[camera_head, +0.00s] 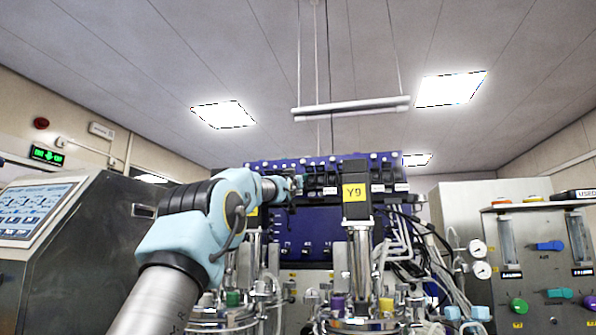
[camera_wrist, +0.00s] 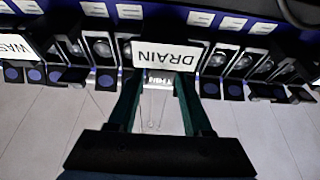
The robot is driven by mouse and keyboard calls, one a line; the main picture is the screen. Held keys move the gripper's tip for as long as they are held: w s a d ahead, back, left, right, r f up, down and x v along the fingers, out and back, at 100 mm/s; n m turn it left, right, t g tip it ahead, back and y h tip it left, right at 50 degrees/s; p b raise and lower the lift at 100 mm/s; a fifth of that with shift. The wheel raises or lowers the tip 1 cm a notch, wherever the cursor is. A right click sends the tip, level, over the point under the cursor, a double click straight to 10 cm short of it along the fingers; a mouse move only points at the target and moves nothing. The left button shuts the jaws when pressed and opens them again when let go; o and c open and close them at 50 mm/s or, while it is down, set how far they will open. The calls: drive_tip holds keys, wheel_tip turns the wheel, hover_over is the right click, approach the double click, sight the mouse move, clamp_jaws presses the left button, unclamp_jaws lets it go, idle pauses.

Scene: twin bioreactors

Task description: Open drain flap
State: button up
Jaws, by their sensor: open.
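The white DRAIN label (camera_wrist: 167,55), upside down in the wrist view, is fixed on the dark blue valve panel (camera_wrist: 165,28). My gripper (camera_wrist: 158,88) is open, its two dark green fingers reaching up to the label from below, one at each side. Between the fingertips is a small pale lettered strip (camera_wrist: 159,80). I cannot make out a drain flap apart from the label and strip; the fingers may hide part of it. In the head view my gripper (camera_head: 292,187) is at the upper front of the blue panel (camera_head: 305,250), and its fingers are too small to judge.
Several black clamp units (camera_wrist: 103,50) line both sides of the label. A WASTE label, partly cut off, (camera_wrist: 14,47) is at the left. Two bioreactors with a Y9 tower (camera_head: 355,205) stand before the panel. A console (camera_head: 90,250) is left, a gauge cabinet (camera_head: 545,260) right.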

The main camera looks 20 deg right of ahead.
drive_tip(key=shift+w+d+r, duration=0.1)
drive_tip(key=shift+w+d, duration=0.05)
drive_tip(key=shift+w, duration=0.15)
clamp_jaws()
idle(0.4)
